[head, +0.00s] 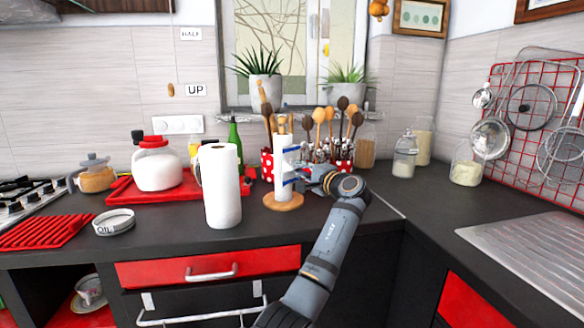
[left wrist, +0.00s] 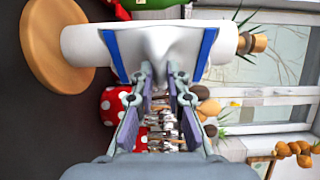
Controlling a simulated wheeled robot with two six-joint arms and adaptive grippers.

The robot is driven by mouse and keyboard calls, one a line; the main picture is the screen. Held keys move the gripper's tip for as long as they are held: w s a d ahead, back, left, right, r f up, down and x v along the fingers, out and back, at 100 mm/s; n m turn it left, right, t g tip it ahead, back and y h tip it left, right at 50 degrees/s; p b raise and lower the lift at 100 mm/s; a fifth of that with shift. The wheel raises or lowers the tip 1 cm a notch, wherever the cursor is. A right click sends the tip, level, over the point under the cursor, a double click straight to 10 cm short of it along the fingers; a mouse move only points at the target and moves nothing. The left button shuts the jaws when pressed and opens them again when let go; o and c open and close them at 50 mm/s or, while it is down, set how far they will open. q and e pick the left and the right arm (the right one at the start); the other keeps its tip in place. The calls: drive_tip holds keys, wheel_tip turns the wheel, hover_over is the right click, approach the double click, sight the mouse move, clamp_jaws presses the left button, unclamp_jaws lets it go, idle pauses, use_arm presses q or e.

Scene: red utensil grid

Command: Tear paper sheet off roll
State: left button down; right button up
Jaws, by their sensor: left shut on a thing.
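A white paper roll (head: 281,160) stands upright on a holder with a round wooden base (head: 283,201) on the counter. In the left wrist view the roll (left wrist: 85,45) lies sideways in the picture, with the wooden base (left wrist: 55,45) at left. A white paper sheet (left wrist: 155,42) with two blue strips bulges out from the roll toward my left gripper. My left gripper (head: 302,172) is at the right side of the roll, shut on the sheet's bulge; its fingers (left wrist: 157,80) show in the left wrist view. My right gripper is not in view.
A thicker white roll (head: 221,187) stands left of the holder. A red tray (head: 125,190) with a white kettle (head: 157,167) is further left. Utensils in a red dotted pot (head: 343,166) stand close behind my gripper.

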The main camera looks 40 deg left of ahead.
use_arm(q)
drive_tip(key=shift+d, duration=0.15)
drive_tip(key=shift+d, duration=1)
drive_tip(key=shift+p+v, duration=0.4)
drive_tip(key=shift+v, duration=0.7)
drive_tip(key=shift+w+d, duration=0.1)
drive_tip(key=shift+w, duration=0.1)
drive_tip(key=shift+d, duration=1.1)
